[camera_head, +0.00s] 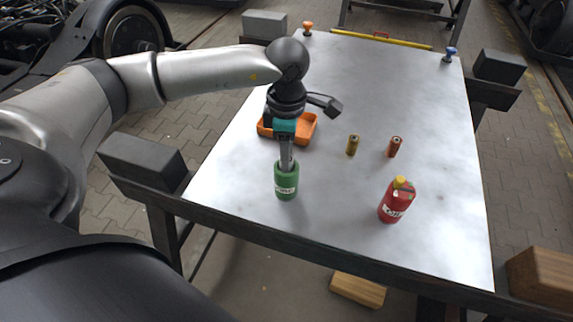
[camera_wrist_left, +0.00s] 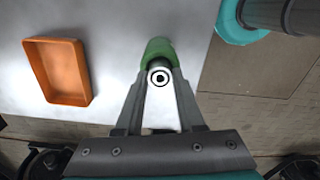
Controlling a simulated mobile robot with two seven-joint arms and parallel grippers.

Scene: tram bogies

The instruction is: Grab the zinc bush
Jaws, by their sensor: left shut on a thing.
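My left gripper (camera_head: 286,168) points straight down with its fingers at the mouth of an upright green container (camera_head: 286,186) that has a white label. In the left wrist view the fingertips (camera_wrist_left: 160,78) close on a small pale grey round piece with a dark ring, seen end-on, which looks like the zinc bush (camera_wrist_left: 160,76). The green container (camera_wrist_left: 159,48) lies right beyond it. In the head view the fingers and the container hide this piece. I cannot tell how deep it sits. My right gripper is not in view.
A brass-coloured bush (camera_head: 353,146) and a copper-coloured bush (camera_head: 395,147) stand apart to the right. A red oil bottle (camera_head: 396,203) with a yellow cap stands nearer the front edge. An orange tray (camera_head: 307,129) lies behind my gripper. The rear tabletop (camera_head: 390,85) is clear.

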